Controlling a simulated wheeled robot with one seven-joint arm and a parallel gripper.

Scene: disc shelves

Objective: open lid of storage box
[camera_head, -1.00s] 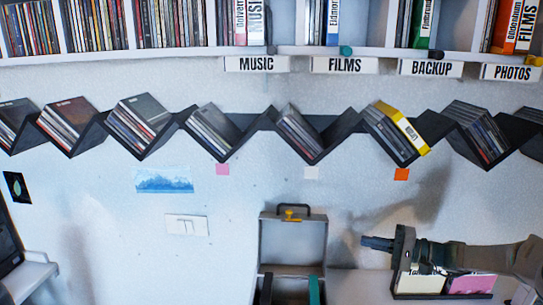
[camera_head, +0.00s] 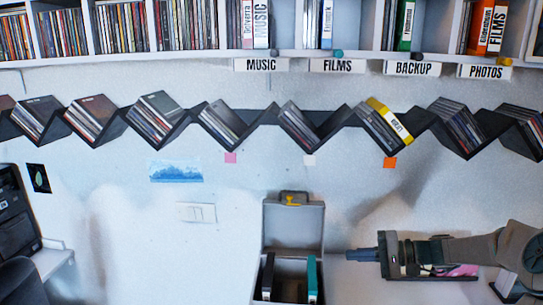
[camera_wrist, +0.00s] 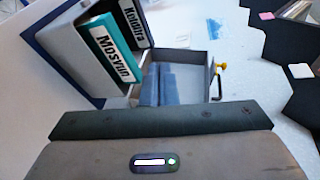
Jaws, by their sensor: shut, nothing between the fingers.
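The storage box (camera_head: 255,282) is grey and stands at the bottom middle of the head view. Its lid (camera_head: 293,228) is raised upright at the back, with a yellow latch (camera_head: 292,200) and a dark handle on its top edge. Inside stand a black case (camera_head: 268,275) and a teal case (camera_head: 312,278). In the wrist view the teal case (camera_wrist: 112,50), the black case (camera_wrist: 130,20) and the yellow latch (camera_wrist: 221,66) show. My gripper (camera_head: 352,254) is to the right of the lid, apart from it, shut and empty; its fingers also show in the wrist view (camera_wrist: 158,82).
A small dark tray (camera_head: 440,276) with discs stands behind my arm at the right. A zigzag disc shelf (camera_head: 265,115) and labelled upper shelves (camera_head: 220,60) are on the wall. A computer (camera_head: 15,215) is at the left.

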